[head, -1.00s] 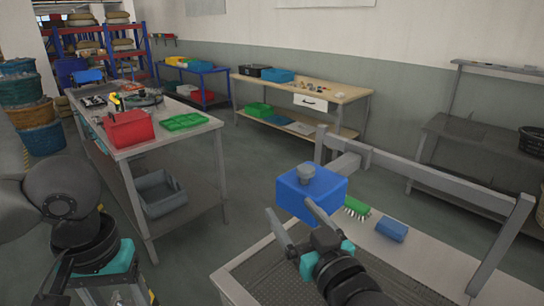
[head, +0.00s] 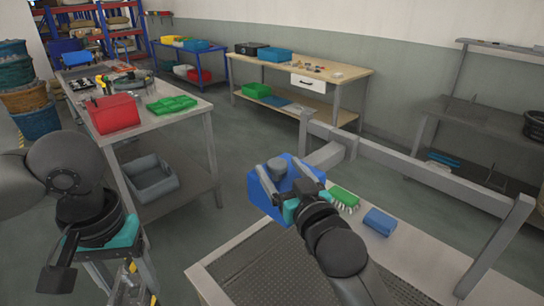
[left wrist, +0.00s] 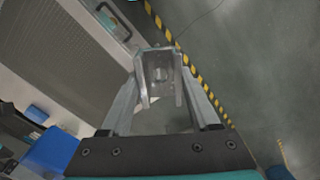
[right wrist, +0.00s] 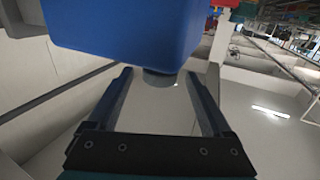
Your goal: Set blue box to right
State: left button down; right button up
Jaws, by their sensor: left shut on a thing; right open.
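The blue box (head: 262,193) has a grey round knob (head: 277,166) on top and is at the far left corner of the near table (head: 222,280). What it rests on is hidden. My right gripper (head: 283,182) is open, its fingers reaching over the box near the knob. The right wrist view shows the blue box (right wrist: 125,30) close up, with the knob (right wrist: 158,78) between the finger ends, apart from them. My left gripper (left wrist: 162,95) is shut on a grey metal piece (left wrist: 157,62), away from the box, at the lower left of the head view.
A grey rail frame (head: 430,172) runs along the near table. A green brush (head: 344,198) and a smaller blue block (head: 380,220) lie right of the box. A side table at left holds a red box (head: 113,114) and green tray (head: 171,104).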

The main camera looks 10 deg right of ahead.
aim_at(273, 160)
jog(key=shift+w+a, duration=0.2)
jog(key=shift+w, duration=0.65)
jog(key=shift+w+a, duration=0.15)
jog(key=shift+w, duration=0.75)
jog(key=shift+w+a, duration=0.2)
jog(key=shift+w, duration=0.65)
jog(key=shift+c, duration=0.4)
grip_shut()
